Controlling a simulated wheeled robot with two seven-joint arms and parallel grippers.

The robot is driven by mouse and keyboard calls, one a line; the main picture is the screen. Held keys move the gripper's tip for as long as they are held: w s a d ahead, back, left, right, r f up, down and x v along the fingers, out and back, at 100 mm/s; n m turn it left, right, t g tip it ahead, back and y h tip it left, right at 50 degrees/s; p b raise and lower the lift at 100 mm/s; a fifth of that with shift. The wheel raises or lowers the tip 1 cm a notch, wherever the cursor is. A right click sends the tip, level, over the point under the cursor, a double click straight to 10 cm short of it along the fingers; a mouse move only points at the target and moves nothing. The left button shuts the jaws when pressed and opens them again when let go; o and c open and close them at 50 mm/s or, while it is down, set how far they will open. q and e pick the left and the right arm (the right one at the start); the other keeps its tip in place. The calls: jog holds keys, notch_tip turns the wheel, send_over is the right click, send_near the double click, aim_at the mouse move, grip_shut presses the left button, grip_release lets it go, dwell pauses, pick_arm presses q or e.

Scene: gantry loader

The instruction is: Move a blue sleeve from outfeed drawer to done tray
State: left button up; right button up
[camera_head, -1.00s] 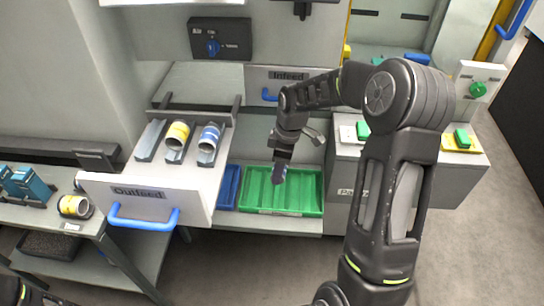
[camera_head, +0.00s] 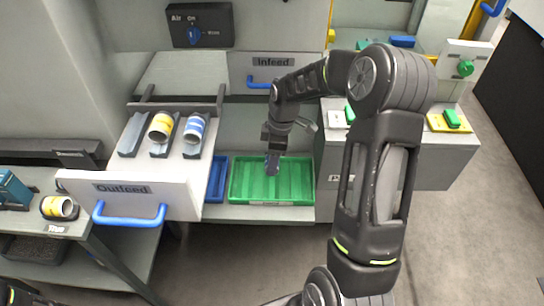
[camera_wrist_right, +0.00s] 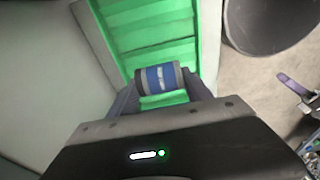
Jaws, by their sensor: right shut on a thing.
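My right gripper (camera_head: 272,163) points down over the green tray (camera_head: 301,180) on the low shelf. In the right wrist view it is shut on a blue sleeve (camera_wrist_right: 160,78), blue with grey ends and a pale mark, held between the fingers above the green tray (camera_wrist_right: 150,20). I cannot tell the height above the tray floor. The outfeed drawer (camera_head: 178,195) is pulled out. Another blue-banded sleeve (camera_head: 195,129) and a yellow-banded sleeve (camera_head: 160,127) rest in its cradles; the left cradle (camera_head: 132,134) is empty. My left gripper is not in view.
A blue tray (camera_head: 216,180) stands left of the green one. A shut infeed drawer (camera_head: 272,62) is above. A side table (camera_head: 40,228) at left holds a yellow-banded sleeve (camera_head: 58,207). A grey cabinet (camera_head: 395,165) stands to the right of the trays.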

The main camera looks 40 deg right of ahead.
jog(key=shift+f+b, duration=2.2)
jog(key=shift+f, duration=1.2)
jog(key=o, duration=1.7)
jog(key=r, duration=0.5)
jog(key=d+r, duration=0.1)
jog(key=r, duration=0.1)
jog(key=shift+s+r, duration=0.35)
jog(key=shift+r, duration=0.05)
